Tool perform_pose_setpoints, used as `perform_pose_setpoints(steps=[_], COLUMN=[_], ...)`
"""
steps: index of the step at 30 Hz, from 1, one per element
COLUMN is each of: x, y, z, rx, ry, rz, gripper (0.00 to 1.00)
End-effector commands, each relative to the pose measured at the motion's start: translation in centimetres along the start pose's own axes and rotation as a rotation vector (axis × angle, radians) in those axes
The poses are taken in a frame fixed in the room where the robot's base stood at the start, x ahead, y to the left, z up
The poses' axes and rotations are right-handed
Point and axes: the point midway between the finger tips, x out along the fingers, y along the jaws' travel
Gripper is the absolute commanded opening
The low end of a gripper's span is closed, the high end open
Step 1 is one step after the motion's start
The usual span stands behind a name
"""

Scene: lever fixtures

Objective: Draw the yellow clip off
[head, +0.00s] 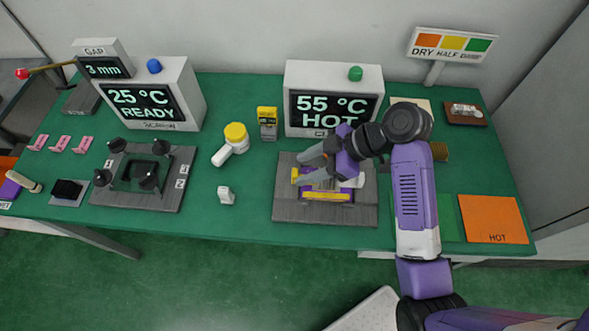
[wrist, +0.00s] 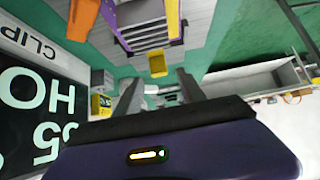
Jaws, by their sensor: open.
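A purple fixture (head: 345,195) with yellow parts sits on a grey slatted base (head: 285,212) in front of the "55 °C HOT" unit. A long yellow bar (head: 327,196) runs along its front. A small yellow piece (head: 295,175), seemingly the clip, shows at its left end. In the wrist view a small yellow block (wrist: 158,65) shows beyond and between the fingers, with purple (wrist: 115,22) and orange-yellow bars above it. My gripper (head: 309,167) is open above the fixture, fingers pointing left. It also shows in the wrist view (wrist: 160,88). Contact cannot be told; the arm hides part of the fixture.
The HOT unit (head: 315,75) stands close behind. A yellow-topped box (head: 267,122), a white-handled yellow tool (head: 235,137) and a small white block (head: 226,195) stand to the left. An orange HOT mat (head: 493,219) lies at right. The green table has free room around the white block.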

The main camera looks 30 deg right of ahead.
Motion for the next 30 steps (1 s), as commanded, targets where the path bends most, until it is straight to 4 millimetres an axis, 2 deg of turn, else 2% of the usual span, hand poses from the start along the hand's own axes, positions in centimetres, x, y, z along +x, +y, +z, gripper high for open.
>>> perform_pose_setpoints(steps=[3, 9, 19, 26, 30], x=[1.8, 3.7, 4.1, 4.0, 4.0], y=[-0.1, 0.0, 0.0, 0.0, 0.0], z=[0.0, 0.0, 0.0, 0.0, 0.0], rx=[-0.001, 0.000, 0.001, 0.001, 0.001], ry=[-0.002, 0.000, -0.001, -0.001, -0.001], rz=[-0.002, 0.000, 0.002, 0.002, 0.002], gripper=[0.47, 0.47, 0.47, 0.02, 0.00])
